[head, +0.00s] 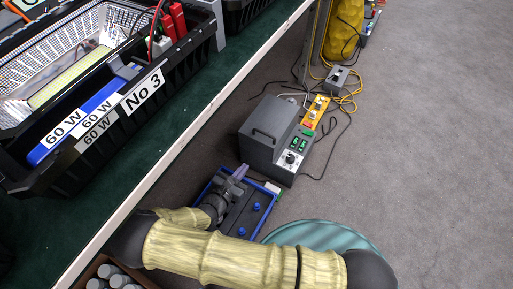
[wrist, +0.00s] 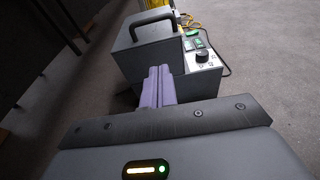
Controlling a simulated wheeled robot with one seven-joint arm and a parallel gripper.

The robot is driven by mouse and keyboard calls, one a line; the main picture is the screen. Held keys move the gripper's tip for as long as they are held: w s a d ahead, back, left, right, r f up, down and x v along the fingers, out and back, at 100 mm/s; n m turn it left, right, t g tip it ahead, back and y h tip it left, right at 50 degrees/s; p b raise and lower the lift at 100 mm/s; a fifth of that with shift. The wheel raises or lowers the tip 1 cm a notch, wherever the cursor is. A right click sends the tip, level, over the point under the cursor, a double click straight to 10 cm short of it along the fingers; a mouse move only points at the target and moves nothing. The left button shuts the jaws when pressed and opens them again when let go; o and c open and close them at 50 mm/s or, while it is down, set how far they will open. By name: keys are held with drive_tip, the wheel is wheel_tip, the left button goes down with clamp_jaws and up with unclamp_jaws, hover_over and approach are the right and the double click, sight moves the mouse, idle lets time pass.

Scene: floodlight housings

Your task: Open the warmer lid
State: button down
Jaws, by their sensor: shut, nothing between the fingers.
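The warmer (head: 277,138) is a grey box on the floor, with a control panel of green displays and a knob on its right side. Its lid (head: 266,120) is on top and looks closed, with a dark bar handle (head: 264,133). In the wrist view the warmer (wrist: 150,62) stands straight ahead, with the arched handle (wrist: 152,19) on top. My gripper (head: 241,170) is shut and empty, its purple fingers pointing at the near side of the warmer. In the wrist view the fingers (wrist: 159,72) overlap the warmer's front, below the handle. I cannot tell whether they touch it.
A blue tray (head: 266,212) with blue knobs lies under my gripper, beside the warmer. A yellow control box (head: 315,111) and cables lie behind the warmer. A table edge (head: 215,105) with floodlight housings (head: 90,90) runs along the left. Grey floor on the right is open.

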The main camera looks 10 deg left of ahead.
drive_tip(key=b+x, duration=0.2)
drive_tip(key=x, duration=0.1)
drive_tip(key=b+x, duration=0.1)
drive_tip(key=x, duration=0.2)
drive_tip(key=b+x, duration=0.2)
drive_tip(key=x, duration=0.2)
drive_tip(key=shift+f+b, duration=0.35)
drive_tip(key=w+r+b, duration=0.1)
drive_tip(key=w+d+r+b, duration=0.1)
drive_tip(key=w, duration=0.1)
drive_tip(key=shift+d+r, duration=0.1)
drive_tip(key=shift+r, duration=0.3)
drive_tip(key=shift+r, duration=0.1)
wheel_tip(320, 180, up, 6)
drive_tip(key=p, duration=0.9)
hover_over(263, 145)
drive_tip(key=w, duration=0.2)
drive_tip(key=shift+d, duration=0.35)
drive_tip(key=shift+w+d+r+p, duration=0.15)
drive_tip(key=shift+w+r+p, duration=0.05)
drive_tip(key=shift+w+p, duration=0.1)
drive_tip(key=shift+f, duration=0.15)
